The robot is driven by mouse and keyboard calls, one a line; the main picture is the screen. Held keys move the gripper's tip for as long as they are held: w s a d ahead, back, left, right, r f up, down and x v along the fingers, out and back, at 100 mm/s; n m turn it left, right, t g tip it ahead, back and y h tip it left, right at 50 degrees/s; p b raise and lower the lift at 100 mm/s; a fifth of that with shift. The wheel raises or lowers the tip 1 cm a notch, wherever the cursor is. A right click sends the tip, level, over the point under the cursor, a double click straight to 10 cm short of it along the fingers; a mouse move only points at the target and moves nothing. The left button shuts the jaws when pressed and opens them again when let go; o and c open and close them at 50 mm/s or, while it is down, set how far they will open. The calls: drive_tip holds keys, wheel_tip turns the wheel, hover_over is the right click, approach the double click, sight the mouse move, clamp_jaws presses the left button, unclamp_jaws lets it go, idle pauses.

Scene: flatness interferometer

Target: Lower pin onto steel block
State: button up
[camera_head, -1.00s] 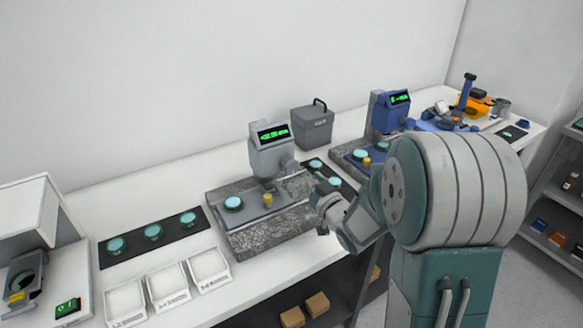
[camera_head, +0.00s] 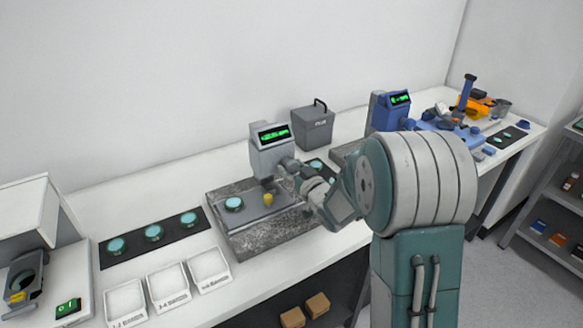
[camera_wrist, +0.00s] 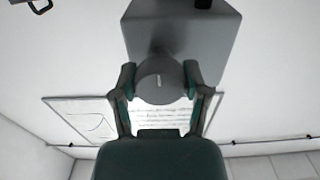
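The grey gauge (camera_head: 268,156) with a green-lit display stands over a grey steel block (camera_head: 250,219) on a speckled granite base. A teal disc (camera_head: 234,204) and a small yellow piece (camera_head: 268,199) sit on the block. The pin under the gauge head is too small to make out. My gripper (camera_head: 289,169) is at the right side of the gauge head. In the wrist view, my gripper (camera_wrist: 160,72) has its fingers apart, one on each side of a round grey knob (camera_wrist: 160,90) with a white mark. Firm contact does not show.
Three teal discs lie on a black mat (camera_head: 134,245) at left, above three white trays (camera_head: 165,284). A grey handled box (camera_head: 313,128) stands behind. A blue gauge (camera_head: 388,113) is at right. A white cabinet (camera_head: 30,215) borders the left.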

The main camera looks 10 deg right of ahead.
drive_tip(key=shift+n, duration=0.3)
drive_tip(key=n, duration=0.4)
drive_tip(key=shift+n, duration=0.3)
drive_tip(key=n, duration=1.1)
drive_tip(key=shift+f+n, duration=0.1)
drive_tip(key=shift+n, duration=2.2)
drive_tip(key=shift+f, duration=0.1)
